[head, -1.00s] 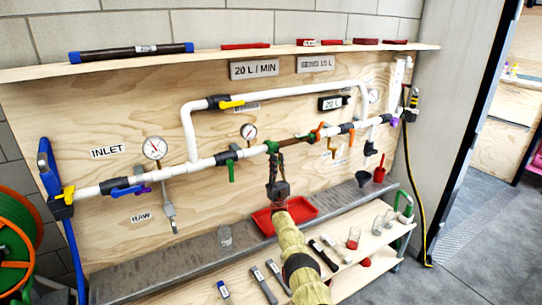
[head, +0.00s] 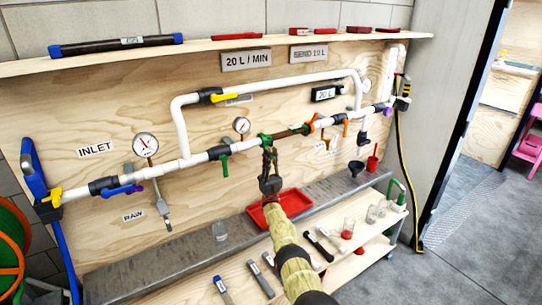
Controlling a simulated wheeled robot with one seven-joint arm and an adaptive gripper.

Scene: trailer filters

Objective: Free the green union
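The green union (head: 264,139) sits on the white pipe run, at the left end of a brown pipe section (head: 288,132). An orange fitting (head: 310,123) is at the other end of that section. My gripper (head: 269,153) reaches up from below, with its fingertips at or just under the green union. The fingers show as two dark prongs. The view is too small to tell whether they touch or grip the union. My yellow-sleeved arm hides part of the bench below.
A red tray (head: 262,218) lies on the grey ledge under the union. A green-handled valve (head: 225,165) hangs just left, and a gauge (head: 241,126) is above.

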